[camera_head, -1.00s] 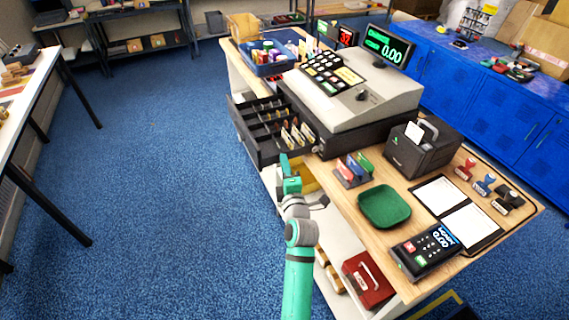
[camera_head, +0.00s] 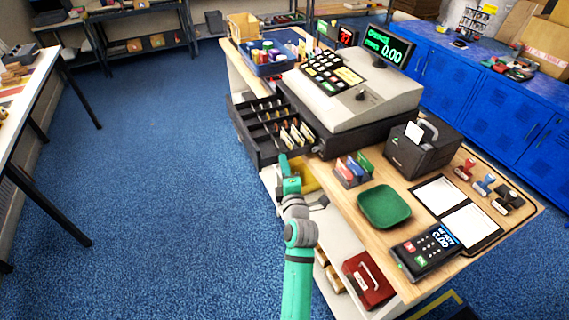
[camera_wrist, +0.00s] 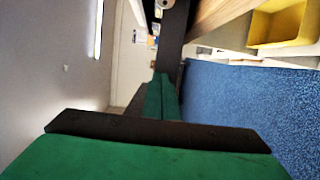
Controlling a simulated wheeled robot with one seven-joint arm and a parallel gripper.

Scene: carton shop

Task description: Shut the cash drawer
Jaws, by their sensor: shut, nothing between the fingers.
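The black cash drawer (camera_head: 243,137) stands pulled out to the left from under the grey cash register (camera_head: 350,95). Its compartments show, with notes or cards in the near ones. My gripper (camera_head: 284,160) is beside the drawer's near end, low by the counter edge. Its green fingers (camera_wrist: 161,95) are shut and empty. In the wrist view a dark upright panel (camera_wrist: 173,45), likely part of the drawer, stands just beyond the fingertips. I cannot tell whether they touch it.
The wooden counter (camera_head: 335,198) holds a card rack (camera_head: 353,170), a green tray (camera_head: 384,206), a card terminal (camera_head: 427,250) and a black printer (camera_head: 422,150). A yellow bin (camera_wrist: 278,24) is below the counter. The blue floor (camera_head: 150,200) to the left is clear.

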